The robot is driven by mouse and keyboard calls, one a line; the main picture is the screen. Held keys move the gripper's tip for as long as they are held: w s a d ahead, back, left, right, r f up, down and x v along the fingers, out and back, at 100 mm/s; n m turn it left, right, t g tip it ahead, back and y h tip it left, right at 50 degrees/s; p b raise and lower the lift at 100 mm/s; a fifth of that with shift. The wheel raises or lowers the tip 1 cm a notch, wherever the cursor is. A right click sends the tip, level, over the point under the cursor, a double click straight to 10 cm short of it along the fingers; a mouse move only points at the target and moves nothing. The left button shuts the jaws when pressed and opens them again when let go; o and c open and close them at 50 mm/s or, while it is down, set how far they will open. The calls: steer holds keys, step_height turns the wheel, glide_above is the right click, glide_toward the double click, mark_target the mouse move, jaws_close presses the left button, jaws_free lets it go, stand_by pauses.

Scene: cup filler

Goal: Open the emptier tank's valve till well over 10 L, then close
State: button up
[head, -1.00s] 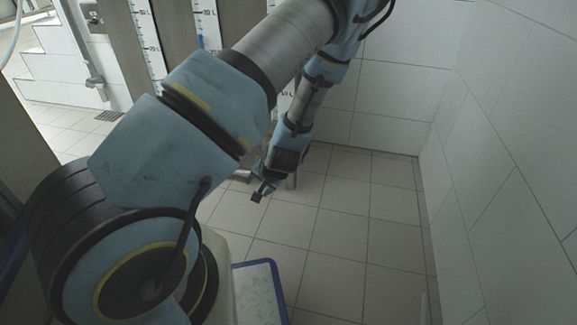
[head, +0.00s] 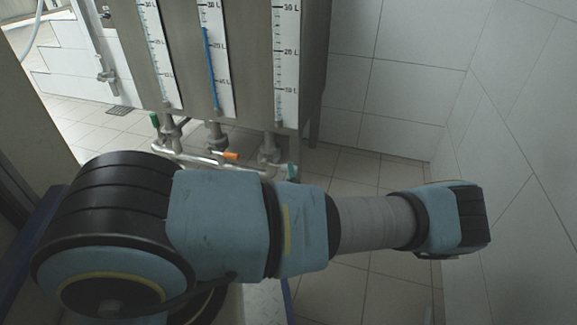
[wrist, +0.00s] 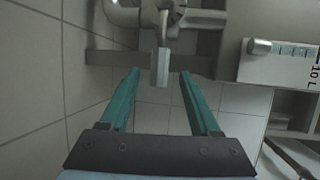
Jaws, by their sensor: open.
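The middle gauge (head: 213,60) shows a blue column to above 20 L. The left gauge (head: 158,55) and right gauge (head: 286,60) show no clear tall column. Below them are a green valve handle (head: 154,119), an orange one (head: 230,156) and a pale teal one (head: 291,170). In the wrist view, my gripper (wrist: 159,74) is open, its teal fingers on either side of a pale grey-blue handle (wrist: 160,68), with gaps on both sides. A gauge with a 10 L mark (wrist: 290,62) is at right. The head view hides my gripper.
Pipes (head: 190,155) run below the tanks, close to the handles. A tiled wall (head: 510,150) closes off the right side. Tiled floor (head: 385,285) is clear in front of it. My arm covers much of the lower head view.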

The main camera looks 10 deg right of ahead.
mark_target(279, 166)
steer(key=w+f+b, duration=0.1)
steer(key=w+b, duration=0.1)
steer(key=w, duration=0.6)
steer(key=shift+w+d+f, duration=0.2)
steer(key=shift+d+f, duration=0.1)
steer(key=shift+d, duration=0.1)
steer(key=shift+c, duration=0.3)
jaws_close()
stand_by(0.6)
